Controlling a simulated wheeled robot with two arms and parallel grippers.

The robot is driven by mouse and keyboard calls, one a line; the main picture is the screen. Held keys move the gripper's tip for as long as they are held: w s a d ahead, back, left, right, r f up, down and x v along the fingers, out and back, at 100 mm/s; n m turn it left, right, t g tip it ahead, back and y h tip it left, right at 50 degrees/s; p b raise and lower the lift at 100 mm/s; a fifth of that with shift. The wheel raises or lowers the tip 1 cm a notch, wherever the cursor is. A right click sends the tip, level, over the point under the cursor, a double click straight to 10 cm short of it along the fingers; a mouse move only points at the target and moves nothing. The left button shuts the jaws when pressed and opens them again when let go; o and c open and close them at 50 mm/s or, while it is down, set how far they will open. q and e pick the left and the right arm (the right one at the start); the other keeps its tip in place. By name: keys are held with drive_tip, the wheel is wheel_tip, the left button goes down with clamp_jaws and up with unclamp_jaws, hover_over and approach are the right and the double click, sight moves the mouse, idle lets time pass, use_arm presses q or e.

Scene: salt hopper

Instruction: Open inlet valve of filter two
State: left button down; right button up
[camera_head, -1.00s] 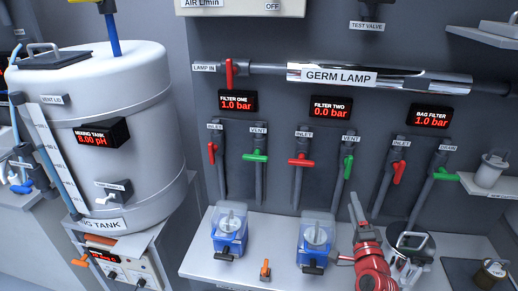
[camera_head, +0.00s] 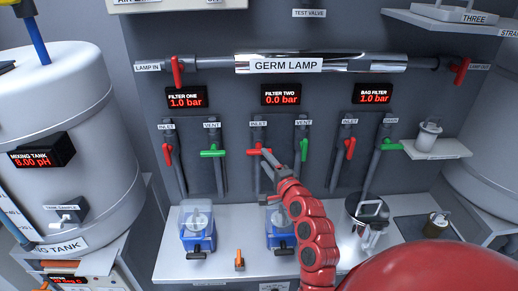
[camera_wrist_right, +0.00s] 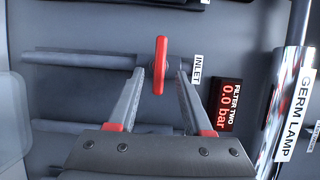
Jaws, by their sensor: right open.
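The filter two inlet valve has a red handle (camera_head: 258,151), which lies level across its upright pipe under the INLET label. In the right wrist view the red handle (camera_wrist_right: 161,66) stands crosswise to the pipe, between the lines of the two fingertips. My right gripper (camera_head: 270,162) is at this handle, and its open fingers (camera_wrist_right: 160,80) lie on either side of it with gaps showing. I cannot tell how deep the handle sits between them. The filter two display (camera_head: 283,94) reads 0.0 bar. My left gripper is not in view.
The green vent handle (camera_head: 304,149) of filter two is close on the right. Filter one's red inlet handle (camera_head: 167,154) and green vent handle (camera_head: 213,153) are to the left. The bag filter's red inlet handle (camera_head: 350,148) is to the right. Blue-based pumps (camera_head: 198,240) stand on the white shelf (camera_head: 170,271).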

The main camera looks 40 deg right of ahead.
sight(261, 154)
drive_tip(key=shift+w+d+p, duration=0.2)
drive_tip(key=shift+w, duration=1.15)
drive_tip(key=shift+w+d+p, duration=0.2)
drive_tip(key=shift+w, duration=1.1)
clamp_jaws()
drive_tip(key=shift+f, duration=0.1)
